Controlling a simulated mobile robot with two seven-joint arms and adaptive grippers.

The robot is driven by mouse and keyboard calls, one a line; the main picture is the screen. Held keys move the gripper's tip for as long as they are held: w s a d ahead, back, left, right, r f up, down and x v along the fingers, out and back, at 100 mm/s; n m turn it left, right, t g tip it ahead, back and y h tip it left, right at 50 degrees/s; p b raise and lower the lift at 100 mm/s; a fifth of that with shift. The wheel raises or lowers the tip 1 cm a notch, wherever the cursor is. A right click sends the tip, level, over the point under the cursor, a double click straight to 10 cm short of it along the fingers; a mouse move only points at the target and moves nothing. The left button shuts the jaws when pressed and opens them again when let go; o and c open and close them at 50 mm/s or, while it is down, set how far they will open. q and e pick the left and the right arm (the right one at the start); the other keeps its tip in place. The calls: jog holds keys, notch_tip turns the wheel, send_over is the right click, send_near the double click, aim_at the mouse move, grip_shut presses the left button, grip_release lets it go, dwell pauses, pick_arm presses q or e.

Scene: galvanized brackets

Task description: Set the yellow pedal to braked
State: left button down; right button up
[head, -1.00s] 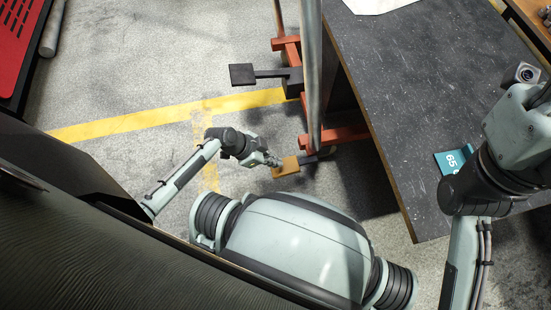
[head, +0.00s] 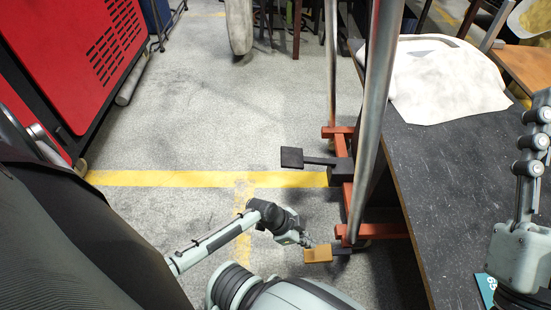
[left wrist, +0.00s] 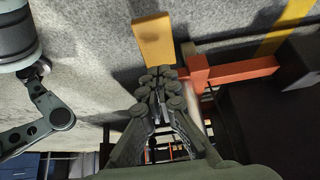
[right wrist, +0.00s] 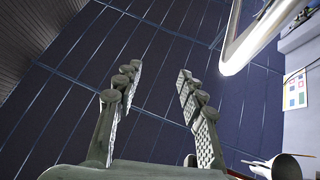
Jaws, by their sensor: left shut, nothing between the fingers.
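The yellow pedal (head: 318,254) is a small flat plate on a dark arm at the orange-red frame (head: 376,231), low over the floor. In the left wrist view the yellow pedal (left wrist: 153,42) lies just beyond my left fingertips. My left gripper (head: 306,241) is shut and empty, at the pedal's upper left edge; I cannot tell whether it touches. The closed fingers show in the left wrist view (left wrist: 160,75). A black pedal (head: 292,158) sticks out to the left, farther back. My right gripper (right wrist: 158,76) is open and empty, away from the pedals.
A dark speckled tabletop (head: 440,180) lies right of the frame, with a pale sheet (head: 445,85) on it. Metal posts (head: 375,110) rise beside the pedals. A red cabinet (head: 85,55) stands at the left. The grey floor left of the pedals is clear, with yellow lines.

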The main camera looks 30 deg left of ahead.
pick_arm(q)
jog(key=s+a+r+p, duration=0.1)
jog(key=s+a+r, duration=0.3)
jog(key=a+r, duration=0.1)
jog(key=shift+s+a+r, duration=0.3)
jog(key=shift+s+a, duration=0.05)
jog(key=shift+a, duration=0.55)
pick_arm(e)
jog(key=f+g, duration=0.1)
jog(key=w+a+f+g, duration=0.1)
jog(key=f+g, duration=0.1)
jog(key=f, duration=0.1)
jog(key=shift+w+a+f+g+h, duration=0.1)
jog(key=shift+w+a+g+h, duration=0.2)
jog(key=shift+w+g+h, duration=0.1)
pick_arm(q)
jog(key=shift+a, duration=0.1)
